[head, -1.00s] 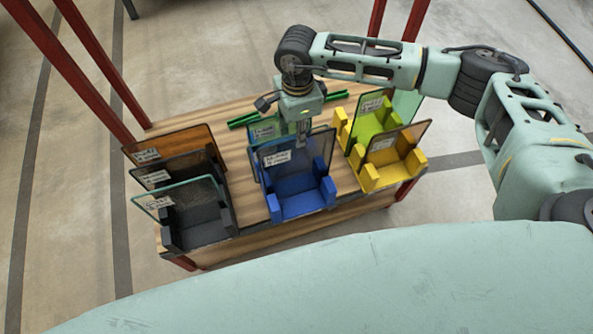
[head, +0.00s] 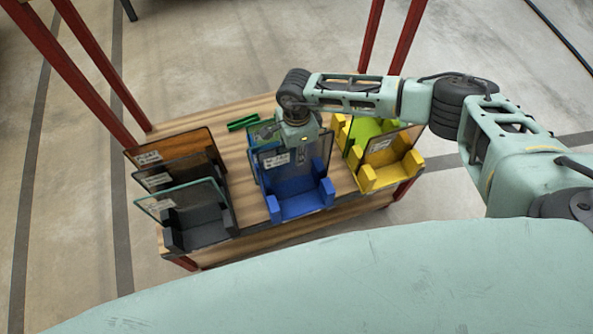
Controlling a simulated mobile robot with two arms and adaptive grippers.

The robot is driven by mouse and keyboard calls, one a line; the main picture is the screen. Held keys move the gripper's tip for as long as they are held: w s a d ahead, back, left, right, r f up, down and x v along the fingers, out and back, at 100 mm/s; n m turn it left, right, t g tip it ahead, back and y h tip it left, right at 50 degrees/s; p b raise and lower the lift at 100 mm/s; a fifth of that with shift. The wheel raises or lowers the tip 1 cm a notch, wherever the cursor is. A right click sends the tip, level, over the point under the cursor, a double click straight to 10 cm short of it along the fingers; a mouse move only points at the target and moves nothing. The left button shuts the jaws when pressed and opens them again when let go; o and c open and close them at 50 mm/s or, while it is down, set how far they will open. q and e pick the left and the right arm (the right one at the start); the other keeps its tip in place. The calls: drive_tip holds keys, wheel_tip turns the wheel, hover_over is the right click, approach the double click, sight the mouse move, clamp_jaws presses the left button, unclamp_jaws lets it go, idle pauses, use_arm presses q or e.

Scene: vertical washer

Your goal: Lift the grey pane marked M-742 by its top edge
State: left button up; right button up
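Several panes with white labels stand in slotted holders on a wooden table; the lettering is too small to read, so I cannot tell which says M-742. A greyish see-through pane (head: 319,153) stands upright in the blue holder (head: 296,203). My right gripper (head: 299,147) is pointing down at this pane's top edge, with its body just above and behind it. Its fingertips are not clearly visible, so I cannot tell whether they hold the pane. A dark pane (head: 197,163) stands in the middle of the black holder (head: 203,232). My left gripper is out of view.
The black holder also carries a brown-orange pane (head: 170,142) and a clear greenish pane (head: 188,195). A brownish pane (head: 404,143) is in the yellow holder (head: 389,176), with a lime holder (head: 364,130) behind. Green bars (head: 243,123) lie at the back. Red posts (head: 95,62) rise behind.

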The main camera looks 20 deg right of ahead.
clamp_jaws()
idle(0.5)
drive_tip(key=shift+w+r, duration=0.15)
